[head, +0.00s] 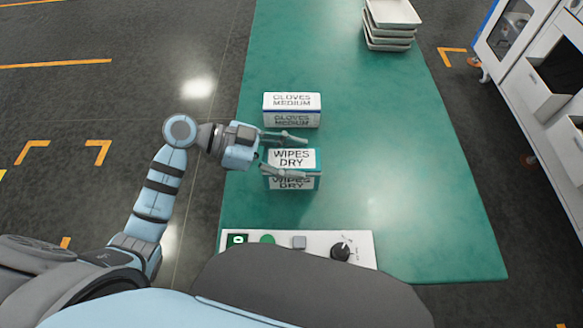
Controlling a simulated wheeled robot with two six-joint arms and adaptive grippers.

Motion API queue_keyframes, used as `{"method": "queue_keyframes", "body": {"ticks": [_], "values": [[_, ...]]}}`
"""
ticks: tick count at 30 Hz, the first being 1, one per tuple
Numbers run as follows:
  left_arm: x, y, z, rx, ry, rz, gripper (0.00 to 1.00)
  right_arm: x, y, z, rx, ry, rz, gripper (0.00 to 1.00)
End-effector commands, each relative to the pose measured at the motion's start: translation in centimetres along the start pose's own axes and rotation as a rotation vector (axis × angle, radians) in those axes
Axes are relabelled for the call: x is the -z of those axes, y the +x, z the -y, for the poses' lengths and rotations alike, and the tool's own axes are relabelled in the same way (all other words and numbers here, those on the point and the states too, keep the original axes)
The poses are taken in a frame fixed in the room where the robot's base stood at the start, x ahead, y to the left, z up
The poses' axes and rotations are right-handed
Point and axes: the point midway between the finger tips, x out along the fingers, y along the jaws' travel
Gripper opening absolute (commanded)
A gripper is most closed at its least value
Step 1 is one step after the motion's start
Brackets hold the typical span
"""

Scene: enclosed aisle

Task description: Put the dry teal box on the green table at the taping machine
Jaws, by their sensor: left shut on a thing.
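The teal and white box marked WIPES DRY (293,184) is at the near left part of the green table (390,170). The box looks upright and level. I cannot tell whether its bottom touches the table. My right gripper is not in view.
A white and blue GLOVES MEDIUM box (292,109) stands just beyond the wipes box. A control panel (320,243) with buttons and a knob lies at the near edge. Stacked trays (390,25) sit at the far end. The table's right side is clear. A white cabinet (545,75) stands at right.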

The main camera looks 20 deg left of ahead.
Motion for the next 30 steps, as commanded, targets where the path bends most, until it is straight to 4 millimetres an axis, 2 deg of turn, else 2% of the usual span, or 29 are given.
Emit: {"method": "queue_keyframes", "body": {"ticks": [3,5,15,16,19,20,30], "values": [[-2.4,1.0,0.0,-0.001,-0.004,-0.001,0.11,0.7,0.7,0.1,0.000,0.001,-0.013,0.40],[-3.1,1.3,0.0,-0.001,-0.002,0.000,0.11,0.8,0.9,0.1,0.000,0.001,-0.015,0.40],[-3.3,1.5,0.0,-0.003,0.000,-0.001,0.11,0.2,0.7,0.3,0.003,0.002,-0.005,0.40],[-3.4,1.5,0.0,-0.003,-0.001,0.000,0.51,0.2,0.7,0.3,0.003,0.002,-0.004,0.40],[-3.4,1.5,0.0,-0.002,0.000,0.001,0.67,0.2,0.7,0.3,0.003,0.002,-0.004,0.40],[-3.4,1.5,0.0,-0.002,0.000,0.001,0.70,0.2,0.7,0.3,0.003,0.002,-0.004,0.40],[-3.1,1.4,0.0,-0.002,0.002,0.001,0.70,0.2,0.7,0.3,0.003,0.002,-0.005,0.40]]}}
